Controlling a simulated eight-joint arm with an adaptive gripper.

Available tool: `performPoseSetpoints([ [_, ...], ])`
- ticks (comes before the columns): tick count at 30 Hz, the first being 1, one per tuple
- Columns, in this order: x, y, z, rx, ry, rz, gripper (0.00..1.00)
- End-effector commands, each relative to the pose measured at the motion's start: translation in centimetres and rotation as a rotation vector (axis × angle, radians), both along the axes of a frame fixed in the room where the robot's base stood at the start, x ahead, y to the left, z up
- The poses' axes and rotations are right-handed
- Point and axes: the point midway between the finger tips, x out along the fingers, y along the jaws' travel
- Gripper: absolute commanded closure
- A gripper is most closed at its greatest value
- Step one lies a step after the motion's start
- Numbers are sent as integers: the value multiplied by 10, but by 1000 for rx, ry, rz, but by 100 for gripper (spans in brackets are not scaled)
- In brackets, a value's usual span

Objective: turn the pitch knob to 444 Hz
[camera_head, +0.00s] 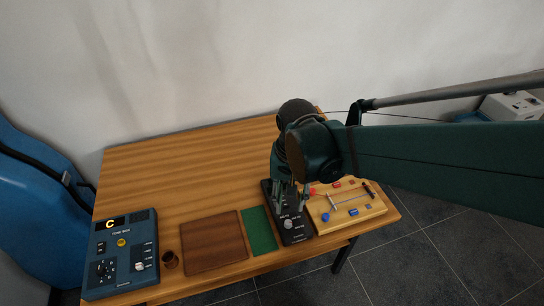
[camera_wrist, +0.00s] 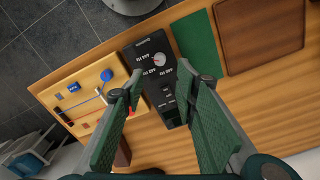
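The black box (camera_head: 293,233) stands near the table's front edge. Its pale round pitch knob (camera_wrist: 158,59) sits in the upper part of its panel in the wrist view, with small white Hz labels around it. The labels are upside down and blurred, and I cannot tell for certain which one the knob points at. The knob also shows in the head view (camera_head: 288,224). My gripper (camera_wrist: 172,84) is open and empty above the box, its fingers spread to either side of the panel. In the head view my gripper (camera_head: 290,198) hangs over the box's far part, behind the knob.
A wooden board with coloured parts and rods (camera_head: 352,214) stands close beside the black box on the right. A green mat (camera_head: 259,231) and a brown board (camera_head: 213,241) lie to its left.

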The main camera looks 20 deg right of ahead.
Motion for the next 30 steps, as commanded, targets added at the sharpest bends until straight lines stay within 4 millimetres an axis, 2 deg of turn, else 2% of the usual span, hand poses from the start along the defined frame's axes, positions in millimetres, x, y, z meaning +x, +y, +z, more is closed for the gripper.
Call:
performPoseSetpoints([
  [9, 0, 0, 15, 0, 0, 0, 70],
  [30, 0, 0, 16, 1, -6, 4, 70],
])
